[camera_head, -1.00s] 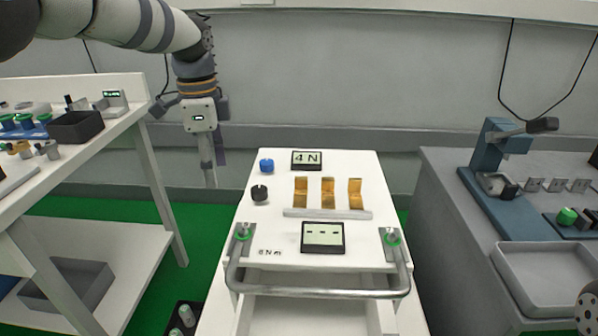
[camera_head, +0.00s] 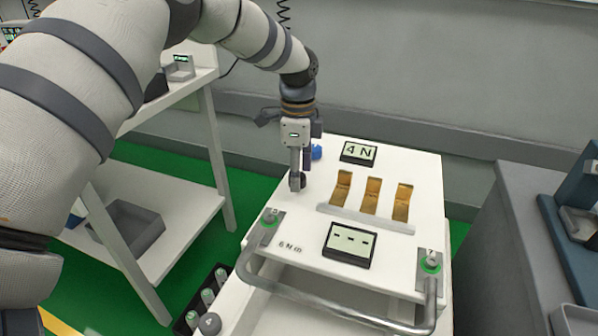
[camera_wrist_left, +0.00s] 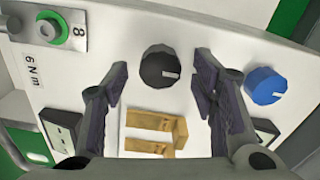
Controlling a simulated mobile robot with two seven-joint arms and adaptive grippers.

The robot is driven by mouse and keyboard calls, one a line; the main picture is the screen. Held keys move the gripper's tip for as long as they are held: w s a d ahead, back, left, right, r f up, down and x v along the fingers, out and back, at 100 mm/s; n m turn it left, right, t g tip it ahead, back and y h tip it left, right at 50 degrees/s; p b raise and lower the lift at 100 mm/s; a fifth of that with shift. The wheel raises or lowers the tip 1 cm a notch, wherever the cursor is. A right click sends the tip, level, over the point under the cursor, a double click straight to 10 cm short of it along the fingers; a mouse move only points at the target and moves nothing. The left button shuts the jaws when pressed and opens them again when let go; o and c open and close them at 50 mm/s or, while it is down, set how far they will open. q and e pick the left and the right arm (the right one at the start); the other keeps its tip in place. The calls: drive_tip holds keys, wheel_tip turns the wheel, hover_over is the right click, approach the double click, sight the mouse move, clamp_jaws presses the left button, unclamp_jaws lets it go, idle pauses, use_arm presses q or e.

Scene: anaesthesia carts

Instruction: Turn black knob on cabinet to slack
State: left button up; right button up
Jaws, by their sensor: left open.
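The white cabinet (camera_head: 318,208) stands in the middle of the head view. In that view its black knob (camera_head: 297,181) is mostly hidden behind my left gripper (camera_head: 297,178), which points down over it. In the left wrist view the black knob (camera_wrist_left: 161,67) shows whole, with a white pointer line on its face. My left gripper (camera_wrist_left: 160,85) is open there, with one finger on each side of the knob and a gap visible on both sides. A blue knob (camera_head: 316,152) lies just beyond; it also shows in the left wrist view (camera_wrist_left: 264,85). My right gripper is not in view.
The cabinet top carries a "4 N" display (camera_head: 358,152), three brass plates (camera_head: 373,195) and a dashed display (camera_head: 349,244). A metal handle (camera_head: 340,309) runs along the front. A white shelf table (camera_head: 160,190) stands left, a grey cabinet (camera_head: 505,250) right.

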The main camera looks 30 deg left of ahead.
use_arm(q)
drive_tip(key=shift+f, duration=0.25)
drive_tip(key=c, duration=1.2)
drive_tip(key=shift+o, duration=0.2)
drive_tip(key=shift+r+n, duration=0.1)
drive_tip(key=shift+n, duration=0.2)
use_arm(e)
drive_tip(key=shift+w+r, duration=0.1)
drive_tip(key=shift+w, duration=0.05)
use_arm(q)
drive_tip(key=n, duration=0.3)
drive_tip(key=shift+p, duration=0.4)
drive_tip(key=n, duration=0.4)
drive_tip(key=shift+w+n, duration=0.1)
drive_tip(key=shift+n, duration=0.2)
drive_tip(key=n, duration=0.4)
drive_tip(key=shift+a+p, duration=0.1)
drive_tip(key=shift+p, duration=0.25)
drive_tip(key=n, duration=0.5)
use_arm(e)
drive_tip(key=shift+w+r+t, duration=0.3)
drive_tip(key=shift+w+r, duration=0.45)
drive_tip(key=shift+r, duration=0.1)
use_arm(q)
drive_tip(key=shift+n, duration=0.4)
